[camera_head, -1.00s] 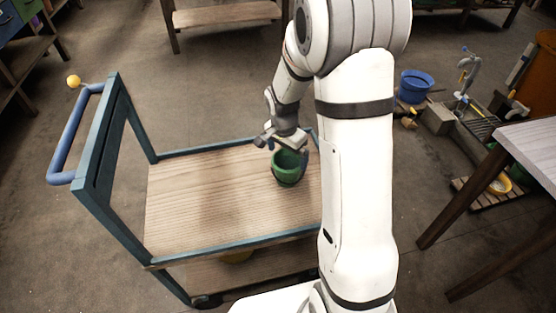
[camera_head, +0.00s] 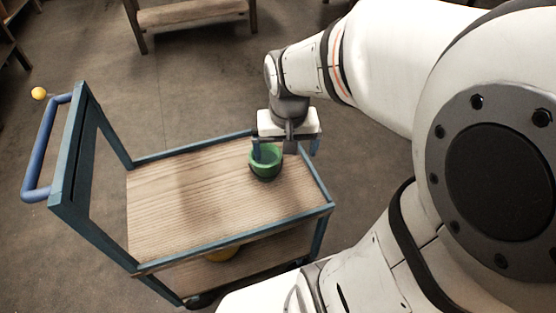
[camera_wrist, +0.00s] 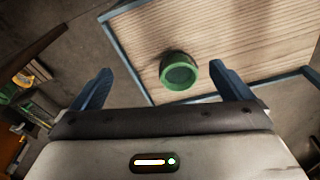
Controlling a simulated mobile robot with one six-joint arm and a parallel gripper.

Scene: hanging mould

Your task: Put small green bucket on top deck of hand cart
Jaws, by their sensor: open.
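The small green bucket (camera_head: 265,163) stands upright on the wooden top deck of the hand cart (camera_head: 190,205), near the deck's far right part. In the wrist view the bucket (camera_wrist: 179,72) shows its dark open mouth and sits on the deck close to the blue edge rail. My gripper (camera_head: 272,152) is open and empty, just above and behind the bucket in the head view. In the wrist view its two blue fingers (camera_wrist: 162,88) are spread wide, with the bucket beyond and between them. The bucket appears clear of both fingers.
The cart has a blue handle (camera_head: 46,150) at its left end and a yellow thing (camera_head: 222,253) on its lower deck. A wooden bench (camera_head: 192,14) stands at the back. Much of the top deck left of the bucket is bare.

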